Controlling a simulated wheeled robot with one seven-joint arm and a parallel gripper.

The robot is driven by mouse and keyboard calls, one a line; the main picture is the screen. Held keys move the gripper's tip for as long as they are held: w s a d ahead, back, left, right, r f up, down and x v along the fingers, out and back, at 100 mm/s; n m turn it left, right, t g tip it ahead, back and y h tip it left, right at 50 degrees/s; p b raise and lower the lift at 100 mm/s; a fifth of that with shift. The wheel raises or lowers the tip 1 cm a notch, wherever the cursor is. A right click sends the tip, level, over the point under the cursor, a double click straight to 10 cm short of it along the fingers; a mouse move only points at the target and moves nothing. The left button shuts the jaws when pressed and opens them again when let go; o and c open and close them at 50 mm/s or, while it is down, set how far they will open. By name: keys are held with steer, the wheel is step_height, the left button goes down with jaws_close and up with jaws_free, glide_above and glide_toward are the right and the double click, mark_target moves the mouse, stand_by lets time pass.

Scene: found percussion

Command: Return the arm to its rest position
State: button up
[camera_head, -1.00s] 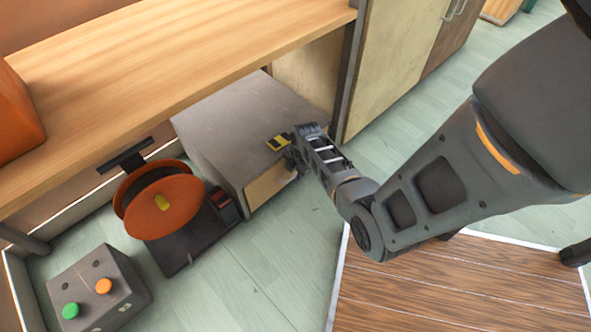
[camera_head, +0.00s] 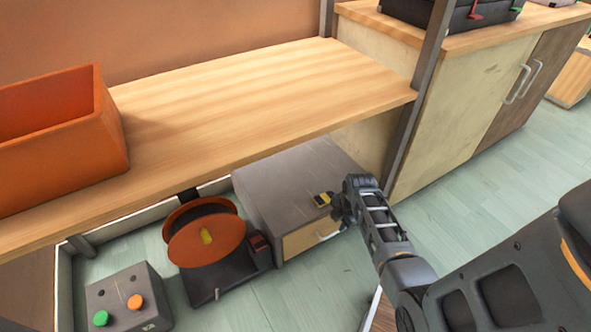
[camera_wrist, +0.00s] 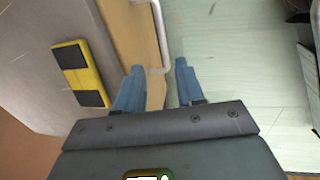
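My arm reaches down from the right in the head view. My gripper (camera_head: 339,210) is at the front top edge of a small grey cabinet (camera_head: 285,178), by its drawer front (camera_head: 304,241) with a metal handle. In the wrist view my gripper (camera_wrist: 158,84) is open, with a gap between its two blue-grey fingers. The drawer handle (camera_wrist: 162,35) shows beyond the fingertips; I cannot tell whether they touch it. A yellow and black block (camera_head: 322,199) lies on the cabinet top beside my gripper, and also shows in the wrist view (camera_wrist: 80,72). Nothing is visibly held.
A wooden worktop (camera_head: 260,95) with an orange bin (camera_head: 60,130) overhangs the cabinet. An orange reel (camera_head: 205,238) and a button box (camera_head: 125,300) stand left of it. Open green floor (camera_head: 455,205) lies in front of the cupboard.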

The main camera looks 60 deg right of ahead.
steer(key=s+a+r+m+t+h, duration=0.1)
steer(key=s+a+r+m+t, duration=0.2)
steer(key=a, duration=0.8)
steer(key=s+a+r+m+t+h, duration=0.15)
steer(key=a+r, duration=0.25)
steer(key=a, duration=0.6)
steer(key=s+a+r+m+t, duration=0.35)
steer(key=a+r, duration=0.25)
steer(key=r, duration=0.4)
steer(key=s+a+r+m+t+y, duration=0.2)
steer(key=s+a+r+t, duration=0.1)
steer(key=r, duration=0.7)
steer(key=s+a+r+m+t+y, duration=0.2)
steer(key=a+r, duration=0.2)
steer(key=r, duration=0.7)
step_height(320, 180, up, 26)
steer(key=p, duration=2.7)
steer(key=shift+d, duration=0.25)
steer(key=shift+s, duration=0.1)
steer(key=shift+c, duration=0.4)
